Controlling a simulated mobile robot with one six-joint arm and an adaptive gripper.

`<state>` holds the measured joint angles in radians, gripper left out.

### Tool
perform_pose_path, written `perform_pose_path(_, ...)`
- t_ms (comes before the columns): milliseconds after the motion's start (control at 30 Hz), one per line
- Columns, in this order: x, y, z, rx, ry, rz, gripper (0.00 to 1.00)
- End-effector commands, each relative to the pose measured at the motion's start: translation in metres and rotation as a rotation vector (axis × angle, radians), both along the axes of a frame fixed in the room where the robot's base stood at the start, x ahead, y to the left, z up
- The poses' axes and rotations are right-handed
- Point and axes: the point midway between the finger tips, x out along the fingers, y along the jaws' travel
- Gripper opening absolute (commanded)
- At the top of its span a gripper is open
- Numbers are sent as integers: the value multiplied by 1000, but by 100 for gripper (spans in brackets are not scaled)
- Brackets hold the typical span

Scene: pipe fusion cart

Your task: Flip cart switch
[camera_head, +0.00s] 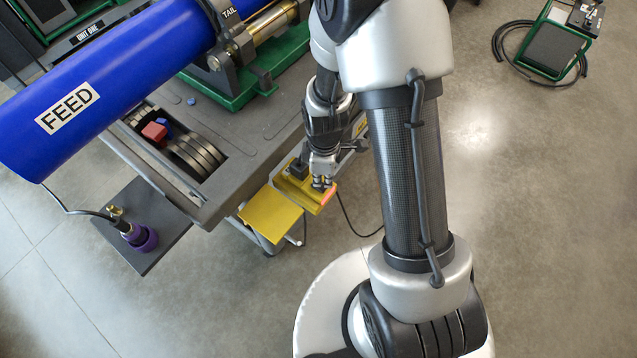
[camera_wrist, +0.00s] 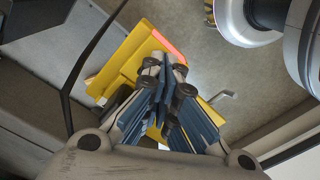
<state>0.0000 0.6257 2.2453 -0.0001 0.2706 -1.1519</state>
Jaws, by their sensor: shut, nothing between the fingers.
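The cart (camera_head: 235,165) is a dark grey bench with a yellow box (camera_head: 297,187) on its side. The box has a red-orange strip (camera_head: 328,195) along one edge and also shows in the wrist view (camera_wrist: 122,65), where the strip (camera_wrist: 168,45) lies just beyond my fingertips. My gripper (camera_head: 322,184) is shut and empty, pointing down at the box close to the strip. In the wrist view my gripper (camera_wrist: 165,66) covers the middle of the box. I cannot tell whether it touches. No switch lever is clearly visible.
A yellow plate (camera_head: 270,215) juts out left of the box. A blue pipe (camera_head: 85,85) labelled FEED lies over the cart. A dark cable (camera_head: 350,222) hangs beside the box. A low shelf (camera_head: 150,255) holds a purple-based device.

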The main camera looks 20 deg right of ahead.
Motion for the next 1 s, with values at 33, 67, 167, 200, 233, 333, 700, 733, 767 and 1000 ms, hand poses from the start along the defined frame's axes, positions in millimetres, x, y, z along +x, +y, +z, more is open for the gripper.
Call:
perform_pose_path(33,0,0,0,0,0,0,0)
perform_pose_path(67,0,0,0,0,0,0,0)
perform_pose_path(167,0,0,0,0,0,0,0)
perform_pose_path(200,0,0,0,0,0,0,0)
perform_pose_path(233,0,0,0,0,0,0,0)
perform_pose_path(333,0,0,0,0,0,0,0)
perform_pose_path(700,0,0,-2,0,0,0,0)
perform_pose_path(733,0,0,-2,0,0,0,0)
perform_pose_path(767,0,0,-3,0,0,0,0)
perform_pose_path(1000,0,0,-7,0,0,0,0)
